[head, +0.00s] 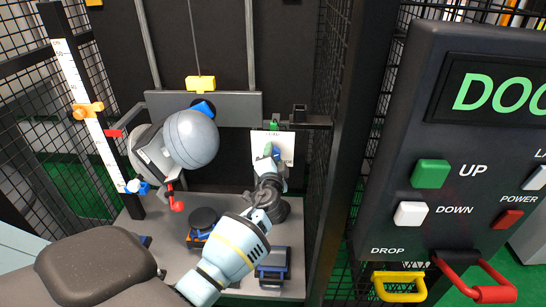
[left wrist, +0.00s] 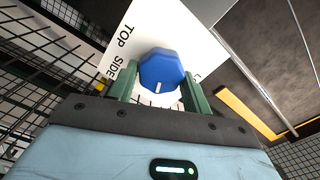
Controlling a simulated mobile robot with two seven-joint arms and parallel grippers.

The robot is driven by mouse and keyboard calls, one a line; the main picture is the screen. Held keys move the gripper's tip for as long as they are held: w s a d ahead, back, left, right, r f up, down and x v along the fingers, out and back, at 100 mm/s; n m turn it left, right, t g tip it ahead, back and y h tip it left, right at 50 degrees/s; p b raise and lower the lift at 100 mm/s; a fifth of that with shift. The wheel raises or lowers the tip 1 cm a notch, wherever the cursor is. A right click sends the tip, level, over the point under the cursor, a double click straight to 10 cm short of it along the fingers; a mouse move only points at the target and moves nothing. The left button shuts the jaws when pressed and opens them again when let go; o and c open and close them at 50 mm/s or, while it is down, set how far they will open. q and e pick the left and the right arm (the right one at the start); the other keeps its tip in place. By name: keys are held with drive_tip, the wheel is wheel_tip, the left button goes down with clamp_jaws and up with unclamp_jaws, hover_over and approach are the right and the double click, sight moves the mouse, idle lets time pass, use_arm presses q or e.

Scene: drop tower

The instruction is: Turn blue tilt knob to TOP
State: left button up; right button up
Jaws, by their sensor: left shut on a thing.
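The blue tilt knob (left wrist: 161,68) sits on a white label plate (head: 287,141) inside the tower. In the left wrist view the plate (left wrist: 152,22) carries the words TOP and SIDE, and part of another label shows to the right of the knob. My left gripper (head: 269,150) reaches the plate in the head view. In the left wrist view its two green fingers (left wrist: 161,82) stand on either side of the knob, shut on it. A white pointer line on the knob faces the gripper, toward the bottom of the picture. My right gripper is out of view.
A grey ball-shaped unit (head: 191,139) hangs left of my arm. A white scale post (head: 83,110) with an orange slider (head: 87,111) stands farther left. A dark control panel (head: 455,150) with buttons fills the right. Mesh walls and a dark post flank the plate.

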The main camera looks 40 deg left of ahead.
use_arm(q)
drive_tip(key=shift+s+a+f+m+p, duration=0.15)
drive_tip(key=shift+m+p, duration=1.3)
drive_tip(key=shift+m, duration=4.25)
drive_tip(key=shift+w+a+f+m+p, duration=0.15)
drive_tip(key=shift+m+p, duration=1.3)
drive_tip(key=shift+m, duration=4.25)
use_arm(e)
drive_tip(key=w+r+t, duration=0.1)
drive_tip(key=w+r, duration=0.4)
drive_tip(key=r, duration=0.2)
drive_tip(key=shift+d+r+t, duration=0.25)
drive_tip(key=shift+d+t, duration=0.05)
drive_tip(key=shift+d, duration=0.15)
use_arm(q)
drive_tip(key=shift+s+f, duration=0.1)
drive_tip(key=o, duration=0.8)
drive_tip(key=shift+d, duration=0.1)
drive_tip(key=shift+o, duration=0.8)
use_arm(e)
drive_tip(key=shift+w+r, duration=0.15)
